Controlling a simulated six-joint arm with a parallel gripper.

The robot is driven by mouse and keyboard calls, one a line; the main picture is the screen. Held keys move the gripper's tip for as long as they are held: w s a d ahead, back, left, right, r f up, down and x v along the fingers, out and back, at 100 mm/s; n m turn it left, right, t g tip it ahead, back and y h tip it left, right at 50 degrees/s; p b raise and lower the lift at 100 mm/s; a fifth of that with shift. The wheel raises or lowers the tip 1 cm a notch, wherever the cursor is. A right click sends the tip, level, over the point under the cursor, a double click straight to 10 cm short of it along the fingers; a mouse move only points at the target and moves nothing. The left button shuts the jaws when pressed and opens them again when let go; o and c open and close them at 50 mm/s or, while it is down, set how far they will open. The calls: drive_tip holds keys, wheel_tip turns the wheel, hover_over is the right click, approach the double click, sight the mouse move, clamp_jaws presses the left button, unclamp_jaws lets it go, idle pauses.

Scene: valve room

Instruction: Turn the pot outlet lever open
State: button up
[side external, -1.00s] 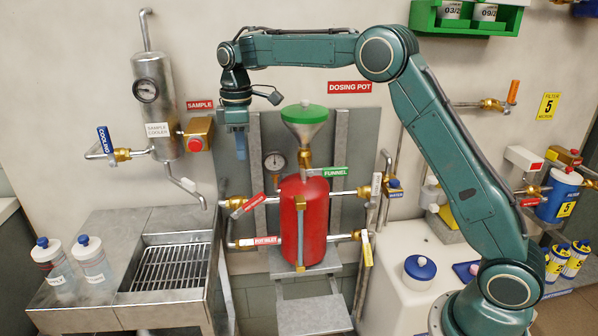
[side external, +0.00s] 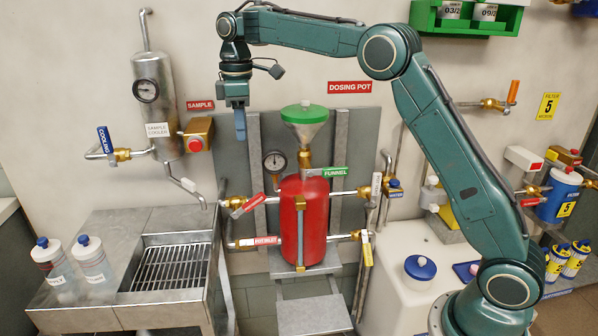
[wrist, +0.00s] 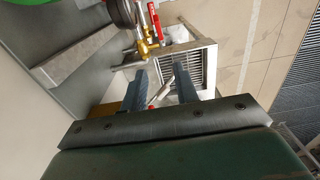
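The red dosing pot (side external: 313,220) stands on a bracket under a green-topped funnel (side external: 304,114). A red lever (side external: 253,203) slants at the upper left valve. A level red lever (side external: 262,241) at the lower left valve has a label that seems to read POT INLET. I cannot read which is the pot outlet. My gripper (side external: 240,124) is well above the left levers, pointing down. In the wrist view its fingers (wrist: 161,75) are apart and empty; a red lever (wrist: 153,20) shows beyond them.
A metal sink with a grate (side external: 172,267) is below left. The sample cooler (side external: 155,110) hangs on the wall left of my gripper. A pressure gauge (side external: 275,162) and vertical rails stand close beside the pot. Open air surrounds my gripper.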

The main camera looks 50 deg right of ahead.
drive_tip(key=s+a+f+n+t+h, duration=0.2)
drive_tip(key=a+f+t+h, duration=0.1)
drive_tip(key=a+t, duration=0.25)
drive_tip(key=s+d+r+n+t+h, duration=0.1)
drive_tip(key=s+r+n+t+h, duration=0.35)
drive_tip(key=s+n+t, duration=0.45)
approach(256, 202)
drive_tip(key=shift+s+a+r+g+y, duration=0.25)
drive_tip(key=shift+s+r+g, duration=0.1)
drive_tip(key=shift+s+r, duration=0.15)
idle(1.4)
drive_tip(key=shift+w+d+f, duration=0.1)
drive_tip(key=shift+x, duration=6.75)
